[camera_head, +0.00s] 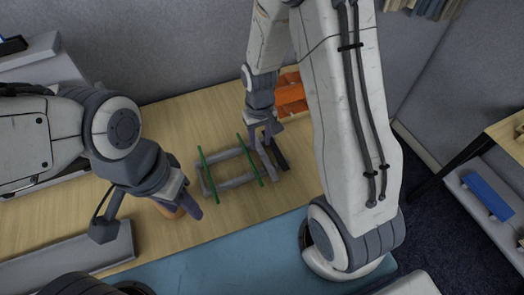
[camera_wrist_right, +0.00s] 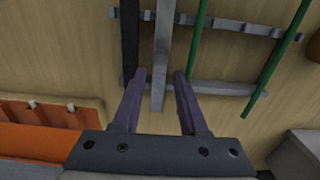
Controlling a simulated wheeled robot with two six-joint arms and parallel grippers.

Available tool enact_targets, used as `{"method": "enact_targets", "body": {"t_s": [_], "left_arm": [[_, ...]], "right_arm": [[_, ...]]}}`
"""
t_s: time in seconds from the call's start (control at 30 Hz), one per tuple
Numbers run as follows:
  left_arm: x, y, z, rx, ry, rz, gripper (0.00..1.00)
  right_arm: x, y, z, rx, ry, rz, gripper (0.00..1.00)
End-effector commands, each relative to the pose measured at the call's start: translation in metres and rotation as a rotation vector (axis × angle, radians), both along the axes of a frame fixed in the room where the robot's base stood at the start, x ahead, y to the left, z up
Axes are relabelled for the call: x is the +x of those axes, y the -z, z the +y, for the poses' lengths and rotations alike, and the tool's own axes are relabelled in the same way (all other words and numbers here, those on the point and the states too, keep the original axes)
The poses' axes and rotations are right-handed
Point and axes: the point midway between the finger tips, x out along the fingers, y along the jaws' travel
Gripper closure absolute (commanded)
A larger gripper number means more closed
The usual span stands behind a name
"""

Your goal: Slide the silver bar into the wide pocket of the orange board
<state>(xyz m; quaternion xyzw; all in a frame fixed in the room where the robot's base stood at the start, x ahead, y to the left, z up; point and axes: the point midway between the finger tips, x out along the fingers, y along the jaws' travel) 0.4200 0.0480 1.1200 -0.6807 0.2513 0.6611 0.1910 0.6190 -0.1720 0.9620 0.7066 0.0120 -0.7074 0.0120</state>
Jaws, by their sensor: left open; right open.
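The silver bar (camera_wrist_right: 163,45) lies across a grey rack (camera_wrist_right: 232,87) in the right wrist view, between a black bar (camera_wrist_right: 129,40) and a green bar (camera_wrist_right: 200,50). My right gripper (camera_wrist_right: 160,74) is open, with one finger on each side of the silver bar's near end. I cannot tell how far down the fingers reach. The orange board (camera_head: 291,95) lies behind the rack in the head view, partly hidden by my right arm. Part of it shows in the right wrist view (camera_wrist_right: 30,141); its wide pocket cannot be made out. My left gripper (camera_head: 187,204) is open and empty, left of the rack.
A second green bar (camera_wrist_right: 276,65) also lies across the rack. A brown round object (camera_head: 172,212) is partly hidden by my left gripper. A blue block (camera_head: 487,194) lies on a side shelf at the far right.

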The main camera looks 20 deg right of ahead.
Motion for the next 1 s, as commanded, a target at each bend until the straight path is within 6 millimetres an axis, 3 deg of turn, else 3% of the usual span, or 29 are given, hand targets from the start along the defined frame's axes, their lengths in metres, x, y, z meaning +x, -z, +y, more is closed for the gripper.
{"method": "enact_targets", "body": {"t_s": [0.13, 0.4, 0.43, 0.53, 1.0], "left_arm": [[0.0, -0.003, 0.0, 0.0, 0.0, 0.0, 0.5], [0.0, -0.003, 0.0, 0.0, 0.0, 0.0, 0.5], [0.0, -0.003, 0.0, 0.0, 0.0, 0.0, 0.5], [0.0, -0.003, 0.0, 0.0, 0.0, 0.0, 0.5], [0.0, -0.002, 0.0, 0.0, 0.0, 0.0, 0.5]], "right_arm": [[0.0, 0.017, 0.0, 0.0, 0.0, 0.002, 0.57], [0.0, 0.021, 0.0, 0.0, 0.0, -0.001, 0.57], [0.0, 0.021, 0.0, 0.0, 0.0, -0.001, 0.61], [0.0, 0.021, 0.0, 0.0, 0.0, -0.001, 1.0], [0.001, 0.015, 0.0, 0.0, 0.0, -0.005, 1.0]]}}
